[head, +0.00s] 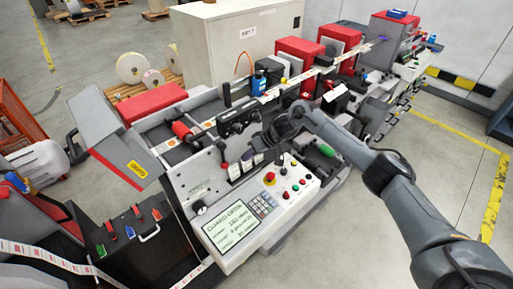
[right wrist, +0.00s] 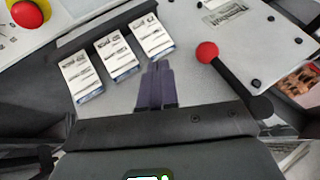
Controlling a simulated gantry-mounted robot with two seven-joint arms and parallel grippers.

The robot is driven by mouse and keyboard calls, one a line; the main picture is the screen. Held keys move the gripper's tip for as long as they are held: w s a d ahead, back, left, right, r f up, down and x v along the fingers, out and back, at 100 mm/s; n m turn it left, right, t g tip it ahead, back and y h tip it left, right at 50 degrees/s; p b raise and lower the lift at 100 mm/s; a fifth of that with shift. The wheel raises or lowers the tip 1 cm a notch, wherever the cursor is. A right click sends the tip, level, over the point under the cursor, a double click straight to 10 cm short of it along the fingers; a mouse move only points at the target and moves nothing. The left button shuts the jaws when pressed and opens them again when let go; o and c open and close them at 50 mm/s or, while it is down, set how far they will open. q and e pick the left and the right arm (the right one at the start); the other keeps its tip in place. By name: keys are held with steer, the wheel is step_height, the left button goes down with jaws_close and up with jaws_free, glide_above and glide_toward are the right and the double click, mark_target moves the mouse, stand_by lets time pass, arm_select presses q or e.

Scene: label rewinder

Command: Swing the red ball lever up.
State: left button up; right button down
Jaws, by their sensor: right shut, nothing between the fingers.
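The red ball lever is on the sloped grey panel of the rewinder; its red ball (head: 224,166) hangs at the lower end of a dark shaft. In the right wrist view the red ball (right wrist: 207,53) is right of my fingers, with its black shaft running down to the right. My right gripper (right wrist: 157,68) is shut and empty, pointing at the panel beside the ball, with a gap between them. In the head view my right gripper (head: 268,140) is over the panel, right of the lever, its fingertips hard to make out. My left gripper is not in view.
Several small label cards (right wrist: 154,36) sit beside my fingers on the panel. A control box with a screen (head: 232,227) and a red emergency button (head: 270,178) is in front. A red roller (head: 182,131) and a dark rail lie behind the lever.

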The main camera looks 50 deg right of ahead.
steer(key=a, duration=0.1)
steer(key=w+a+p, duration=0.1)
steer(key=a, duration=0.1)
steer(key=w+a, duration=0.1)
steer(key=shift+a+f+p, duration=0.25)
steer(key=shift+f+p, duration=0.1)
steer(key=shift+f, duration=0.05)
